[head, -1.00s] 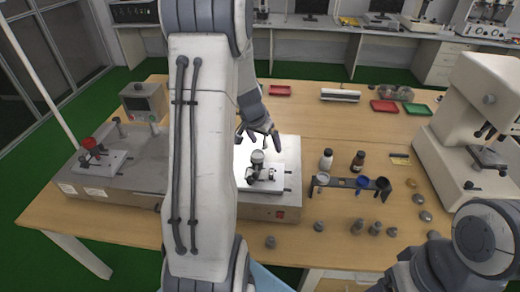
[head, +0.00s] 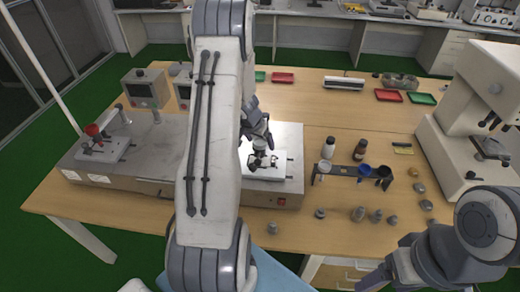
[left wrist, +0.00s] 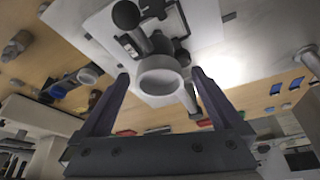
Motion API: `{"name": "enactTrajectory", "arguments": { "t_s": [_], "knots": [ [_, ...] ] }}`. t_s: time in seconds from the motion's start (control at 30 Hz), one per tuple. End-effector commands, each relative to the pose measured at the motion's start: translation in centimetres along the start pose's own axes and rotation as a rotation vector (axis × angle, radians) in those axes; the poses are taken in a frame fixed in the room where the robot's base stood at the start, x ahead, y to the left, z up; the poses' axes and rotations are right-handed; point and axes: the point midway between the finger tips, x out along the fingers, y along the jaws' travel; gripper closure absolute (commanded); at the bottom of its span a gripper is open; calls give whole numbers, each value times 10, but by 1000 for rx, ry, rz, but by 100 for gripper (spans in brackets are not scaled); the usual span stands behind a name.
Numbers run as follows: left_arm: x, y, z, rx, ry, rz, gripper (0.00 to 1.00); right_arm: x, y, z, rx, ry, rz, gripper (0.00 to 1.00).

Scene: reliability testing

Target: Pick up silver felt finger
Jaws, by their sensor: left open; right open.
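A silvery round piece with a pale ring-shaped end, which looks like the silver felt finger, stands on the white plate of the right-hand tester. In the left wrist view the silver felt finger (left wrist: 163,77) lies between the two dark fingers of my left gripper (left wrist: 160,80), with a gap on each side. In the head view my left gripper (head: 259,140) is low over the tester plate (head: 278,172) and partly covers the piece. My left gripper is open and holds nothing. My right arm is at the lower right; its jaws are out of view.
Several small metal weights (head: 358,214) lie in front. A second tester (head: 100,150) is at left, a large white machine (head: 478,110) at right.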

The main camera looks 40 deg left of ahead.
Motion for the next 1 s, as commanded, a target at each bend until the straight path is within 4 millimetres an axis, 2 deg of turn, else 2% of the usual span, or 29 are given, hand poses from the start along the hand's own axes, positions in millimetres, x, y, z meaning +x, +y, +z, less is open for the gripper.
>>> {"name": "enactTrajectory", "arguments": {
  "t_s": [0.27, 0.37, 0.5, 0.53, 0.77, 0.87, 1.0],
  "knots": [
    [4, 0, -1, 0, 1, 0, 0, 0, 0, 0, 0, 0, 0, 24],
    [4, 0, 0, 0, 1, 0, 34, 0, 0, 0, 0, 0, 0, 24],
    [3, 0, 0, 0, 1, 0, 88, 0, 0, 0, 0, 0, 0, 24],
    [3, 0, -1, 0, 1, 0, 92, 0, 0, 0, 0, 0, 0, 24],
    [0, 0, -2, 0, 2, 0, 92, -2, 0, 0, 0, 0, 0, 24],
    [-10, 0, -7, 1, 3, 0, 92, -8, -1, 0, -1, 0, 0, 24],
    [-36, 0, -17, 2, 4, -1, 92, -22, -2, -1, -3, 0, 0, 24]
  ]
}}
